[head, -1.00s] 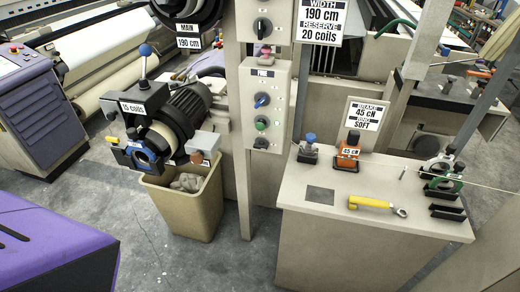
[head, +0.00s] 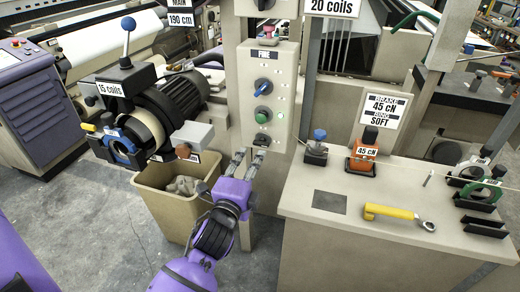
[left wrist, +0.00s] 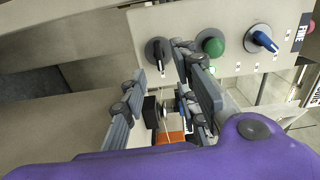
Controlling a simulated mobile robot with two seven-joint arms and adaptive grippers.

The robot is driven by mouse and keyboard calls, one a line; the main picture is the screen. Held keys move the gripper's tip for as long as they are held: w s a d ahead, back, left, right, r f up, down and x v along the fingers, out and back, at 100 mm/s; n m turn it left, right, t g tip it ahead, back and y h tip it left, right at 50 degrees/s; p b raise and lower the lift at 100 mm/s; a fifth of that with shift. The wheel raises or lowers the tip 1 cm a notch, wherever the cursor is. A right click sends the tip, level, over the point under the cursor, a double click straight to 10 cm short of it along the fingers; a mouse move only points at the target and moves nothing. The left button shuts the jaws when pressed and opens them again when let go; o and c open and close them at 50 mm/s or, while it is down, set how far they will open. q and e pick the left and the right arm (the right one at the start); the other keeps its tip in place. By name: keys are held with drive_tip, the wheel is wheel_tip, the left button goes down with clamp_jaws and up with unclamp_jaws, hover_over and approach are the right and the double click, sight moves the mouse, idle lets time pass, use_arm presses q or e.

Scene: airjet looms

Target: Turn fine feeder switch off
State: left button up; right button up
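The panel labelled FINE (head: 282,67) stands upright on the post in the middle of the head view. It carries a blue knob (head: 262,84), a green button (head: 263,114) and a black switch (head: 262,140) at the bottom. My left gripper (head: 249,157) is open and empty, just below and left of the black switch. In the left wrist view, the black switch (left wrist: 158,51) appears between the two spread fingers (left wrist: 161,63), with the green button (left wrist: 211,45) and blue knob (left wrist: 263,40) to the right. I cannot tell whether a finger touches the panel. My right gripper is not in view.
A beige bin (head: 152,196) stands left of my left arm, below the feeder motor (head: 170,105). A bench (head: 388,232) on the right carries a yellow-handled wrench (head: 390,212) and an orange brake unit (head: 362,156).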

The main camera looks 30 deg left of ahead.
sight(260, 145)
use_arm(q)
drive_tip(key=shift+m, duration=0.4)
drive_tip(key=w, duration=0.5)
drive_tip(key=w+a, duration=0.1)
drive_tip(key=w, duration=0.1)
drive_tip(key=shift+w+a, duration=0.1)
drive_tip(key=shift+w, duration=0.3)
clamp_jaws()
